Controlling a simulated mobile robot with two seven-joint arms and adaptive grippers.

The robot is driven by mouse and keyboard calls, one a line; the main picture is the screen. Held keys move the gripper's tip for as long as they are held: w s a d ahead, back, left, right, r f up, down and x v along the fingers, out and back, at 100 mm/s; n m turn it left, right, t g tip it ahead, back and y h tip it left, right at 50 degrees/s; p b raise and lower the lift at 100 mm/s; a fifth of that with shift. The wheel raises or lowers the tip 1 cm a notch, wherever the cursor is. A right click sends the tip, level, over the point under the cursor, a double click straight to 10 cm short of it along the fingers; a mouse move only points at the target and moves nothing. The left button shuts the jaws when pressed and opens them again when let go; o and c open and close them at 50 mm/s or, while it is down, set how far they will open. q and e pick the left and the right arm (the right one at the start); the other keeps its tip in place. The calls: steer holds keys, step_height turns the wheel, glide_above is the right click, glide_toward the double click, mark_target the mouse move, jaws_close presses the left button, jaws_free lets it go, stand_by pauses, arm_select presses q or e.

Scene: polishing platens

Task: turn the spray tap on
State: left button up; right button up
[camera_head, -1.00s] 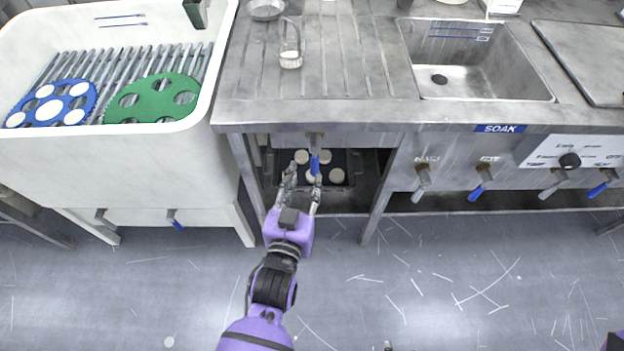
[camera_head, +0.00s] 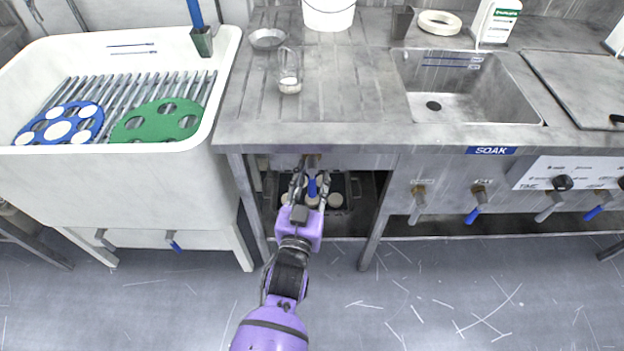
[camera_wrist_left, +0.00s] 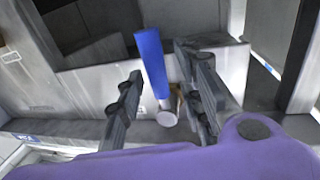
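A tap with a blue lever handle (camera_head: 312,187) hangs under the front edge of the steel counter, left of the sink. In the left wrist view the blue handle (camera_wrist_left: 152,62) stands between my fingers, with its round metal end below. My left gripper (camera_head: 311,180) is at this tap, its two fingers apart on either side of the handle. In the left wrist view the left gripper (camera_wrist_left: 160,92) is open, with gaps on both sides of the handle. No label is visible on this tap. My right gripper is out of view.
A dark tray (camera_head: 351,190) with several pale discs sits on the shelf behind the tap. A counter leg (camera_head: 376,222) stands to the right. More taps, including a blue-handled one (camera_head: 474,212), line the front under the SOAK sign (camera_head: 492,150). A white tub (camera_head: 130,180) stands left.

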arm_select(q)
steer(key=shift+c, duration=0.4)
jaws_close()
